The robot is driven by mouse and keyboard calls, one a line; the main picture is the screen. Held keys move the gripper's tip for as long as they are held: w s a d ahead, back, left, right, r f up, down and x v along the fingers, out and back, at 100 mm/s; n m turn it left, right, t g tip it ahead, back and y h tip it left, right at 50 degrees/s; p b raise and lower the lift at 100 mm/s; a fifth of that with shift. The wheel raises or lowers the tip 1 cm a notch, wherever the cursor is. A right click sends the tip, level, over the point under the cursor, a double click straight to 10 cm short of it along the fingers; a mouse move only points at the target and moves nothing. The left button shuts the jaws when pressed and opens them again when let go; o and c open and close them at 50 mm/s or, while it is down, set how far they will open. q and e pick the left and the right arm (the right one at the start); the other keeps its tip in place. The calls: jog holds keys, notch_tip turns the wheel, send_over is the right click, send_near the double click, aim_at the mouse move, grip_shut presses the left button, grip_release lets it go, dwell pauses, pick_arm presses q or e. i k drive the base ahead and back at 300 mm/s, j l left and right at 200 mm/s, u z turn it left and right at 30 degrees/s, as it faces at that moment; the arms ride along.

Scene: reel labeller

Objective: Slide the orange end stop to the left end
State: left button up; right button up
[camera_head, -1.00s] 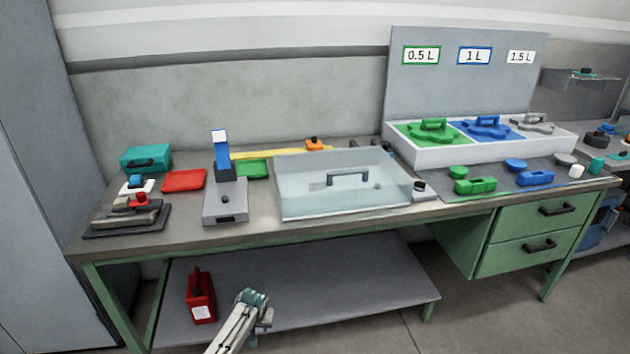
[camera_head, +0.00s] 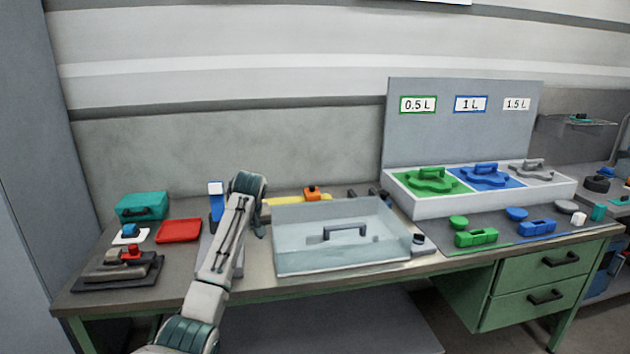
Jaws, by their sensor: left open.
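The orange end stop (camera_head: 312,193) sits on the yellow rail (camera_head: 284,202) at the back of the bench, toward the rail's right end. The rail's left part is hidden behind my left arm. My left gripper (camera_head: 261,230) is open and points down beside the clear box, left of and nearer than the end stop. It is apart from the stop, and its fingertips are small and partly hidden by the arm. My right gripper is not in view.
A clear box with a grey handle (camera_head: 345,231) stands in front of the rail. A blue-topped device (camera_head: 216,201) is partly behind my arm. A red tray (camera_head: 179,230) and teal case (camera_head: 143,207) lie left; a white tray with coloured lids (camera_head: 405,203) stands right.

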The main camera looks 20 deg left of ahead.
aim_at(312, 194)
jog(key=i, duration=1.85)
